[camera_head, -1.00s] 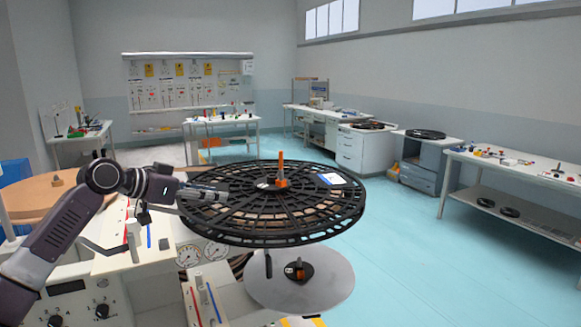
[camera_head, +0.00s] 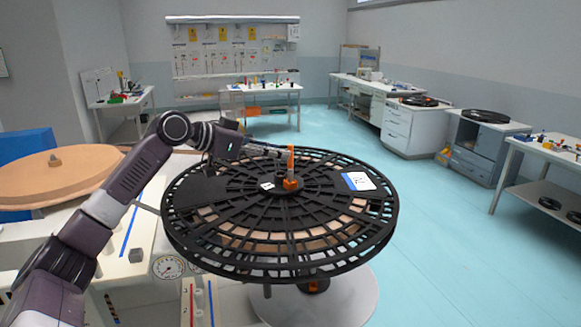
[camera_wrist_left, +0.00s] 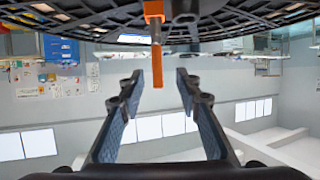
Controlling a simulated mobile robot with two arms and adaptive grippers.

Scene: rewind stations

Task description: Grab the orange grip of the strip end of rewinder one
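A large black spoked reel (camera_head: 245,262) lies flat on the rewinder. An upright orange piece (camera_head: 291,160) stands at its hub on an orange base (camera_head: 291,184); I cannot tell for sure that this is the strip end's grip. In the left wrist view, which is upside down, the orange tip (camera_wrist_left: 157,68) shows between the finger lines, with a metal section and an orange block beyond. My left gripper (camera_head: 277,152) is just left of the orange piece, above the reel. Its fingers (camera_wrist_left: 158,92) are spread and hold nothing. My right gripper is not in view.
A white card with a blue edge (camera_head: 358,181) lies on the reel's right side. A round tan disc (camera_head: 60,178) is at the left. A pale round plate (camera_head: 345,300) sits below the reel. Open floor (camera_head: 440,230) lies to the right.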

